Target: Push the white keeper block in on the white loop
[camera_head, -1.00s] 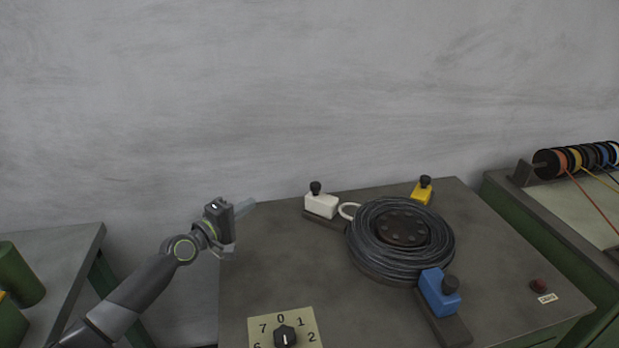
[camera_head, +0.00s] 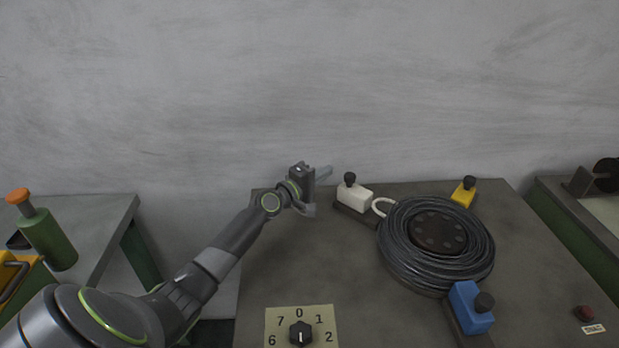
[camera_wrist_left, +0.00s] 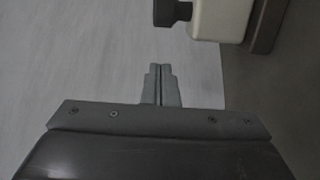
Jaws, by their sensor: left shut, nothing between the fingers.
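The white keeper block (camera_head: 354,196) with a black knob sits on a dark rail at the back left of the machine table. It also shows at the top right of the left wrist view (camera_wrist_left: 221,17), with its knob to the left. The white loop (camera_head: 381,206) lies between the block and the black wire coil (camera_head: 424,270); block and loop look close, and I cannot tell whether they touch. My left gripper (camera_head: 325,173) is shut and empty, left of the block and apart from it. Its closed fingers also show in the left wrist view (camera_wrist_left: 159,73). My right gripper is not in view.
A yellow block (camera_head: 463,193) and a blue block (camera_head: 467,306) stand around the coil. A numbered dial (camera_head: 301,332) is at the table's front, and a red button (camera_head: 584,312) is at the right. The table between dial and white block is clear.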

